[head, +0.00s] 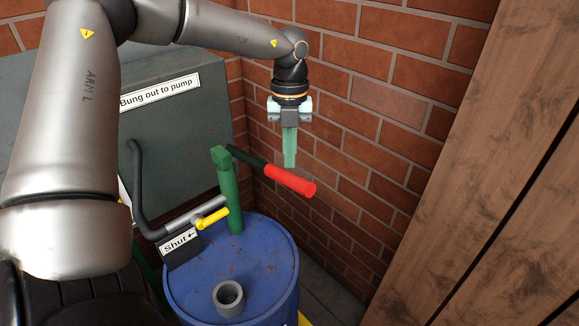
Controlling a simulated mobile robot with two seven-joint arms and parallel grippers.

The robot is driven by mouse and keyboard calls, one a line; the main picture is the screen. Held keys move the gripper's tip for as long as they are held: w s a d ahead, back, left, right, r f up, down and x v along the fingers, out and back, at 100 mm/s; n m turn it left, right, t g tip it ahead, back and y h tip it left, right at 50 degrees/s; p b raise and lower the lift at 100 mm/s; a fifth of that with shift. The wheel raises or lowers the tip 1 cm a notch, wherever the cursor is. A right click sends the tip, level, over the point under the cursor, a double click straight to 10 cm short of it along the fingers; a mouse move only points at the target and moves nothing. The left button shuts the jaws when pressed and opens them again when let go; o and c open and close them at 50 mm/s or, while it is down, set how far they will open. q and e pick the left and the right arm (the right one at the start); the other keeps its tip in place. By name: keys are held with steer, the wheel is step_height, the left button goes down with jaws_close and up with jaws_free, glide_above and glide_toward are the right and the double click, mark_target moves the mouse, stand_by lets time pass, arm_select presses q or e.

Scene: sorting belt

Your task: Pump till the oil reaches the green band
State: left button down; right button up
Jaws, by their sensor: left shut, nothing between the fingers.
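A blue drum (268,262) stands low in the middle of the head view. A green pump post (230,190) rises from it. The pump's lever, with a red grip (290,181), points right and slightly down. A yellow tap handle (212,219) sits on the grey spout beside a "Shut" sign (180,245). My left gripper (290,164) points down with its fingers shut and empty, above and close behind the red grip; I cannot tell whether they touch. My right gripper is not in view. No oil gauge or green band shows.
A grey pipe collar (229,296) stands on the drum top. A grey cabinet (185,125) with a "Bung out to pump" label (160,92) stands behind at the left. A brick wall (370,95) is close behind the gripper. Wooden boards (480,190) close off the right.

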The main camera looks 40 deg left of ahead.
arm_select(q)
steer(key=shift+s, duration=0.1)
step_height(320, 180, up, 12)
steer(key=w, duration=0.1)
steer(key=shift+a+r, duration=0.25)
steer(key=shift+a, duration=0.2)
stand_by(0.9)
